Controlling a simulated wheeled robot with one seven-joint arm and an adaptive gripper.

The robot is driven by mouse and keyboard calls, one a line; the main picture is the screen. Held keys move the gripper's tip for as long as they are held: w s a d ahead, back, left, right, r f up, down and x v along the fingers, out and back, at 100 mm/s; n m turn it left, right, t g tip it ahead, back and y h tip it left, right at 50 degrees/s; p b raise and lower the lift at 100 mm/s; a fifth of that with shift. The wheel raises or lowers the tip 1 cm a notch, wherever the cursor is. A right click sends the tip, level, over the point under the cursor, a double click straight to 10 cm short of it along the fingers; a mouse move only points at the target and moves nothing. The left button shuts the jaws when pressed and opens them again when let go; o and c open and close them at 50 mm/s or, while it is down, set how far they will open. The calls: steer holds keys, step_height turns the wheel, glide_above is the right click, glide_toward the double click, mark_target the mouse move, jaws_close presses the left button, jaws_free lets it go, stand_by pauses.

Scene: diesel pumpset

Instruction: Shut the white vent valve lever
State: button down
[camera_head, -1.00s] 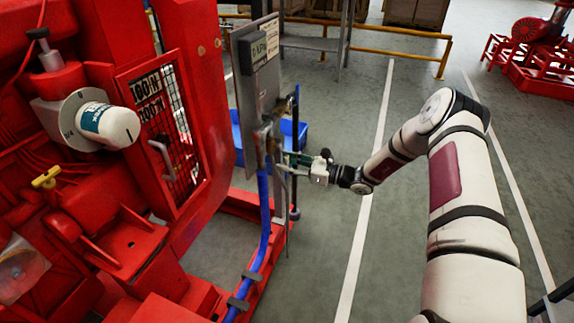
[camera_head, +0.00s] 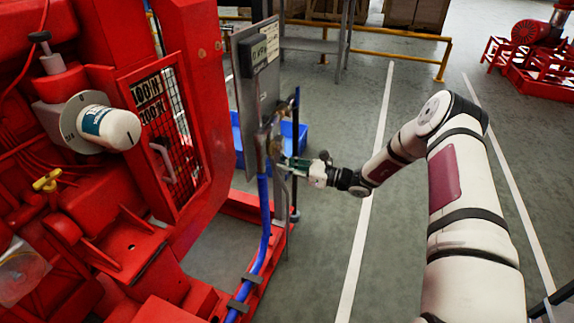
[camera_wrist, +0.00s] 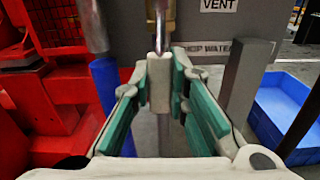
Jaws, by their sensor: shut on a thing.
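The white vent valve lever (camera_wrist: 158,92) shows in the wrist view between the green-padded fingers of my gripper (camera_wrist: 162,70). The fingers are closed on its two sides. The lever hangs down, roughly upright in this view, below a brass valve body (camera_wrist: 161,22). In the head view my gripper (camera_head: 284,160) reaches from the right to the pipework at the edge of the grey panel (camera_head: 258,85). The lever is too small and covered there to make out.
A grey plate marked VENT (camera_wrist: 240,25) stands behind the valve. A blue hose (camera_head: 264,215) runs down left of my gripper. The red pumpset (camera_head: 205,100) fills the left. A blue bin (camera_head: 291,137) lies behind.

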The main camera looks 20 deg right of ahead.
steer(key=s+a+r+m+p, duration=0.1)
steer(key=m+p, duration=0.3)
steer(key=m, duration=0.4)
steer(key=s+a+r+m+p, duration=0.2)
steer(key=s+r+m+p, duration=0.1)
steer(key=m, duration=0.6)
steer(key=shift+s+r+p, duration=0.25)
steer(key=shift+r+p, duration=0.2)
steer(key=shift+r, duration=0.25)
steer(key=shift+a, duration=0.1)
steer(key=c, duration=1.5)
jaws_free()
steer(key=v, duration=1.2)
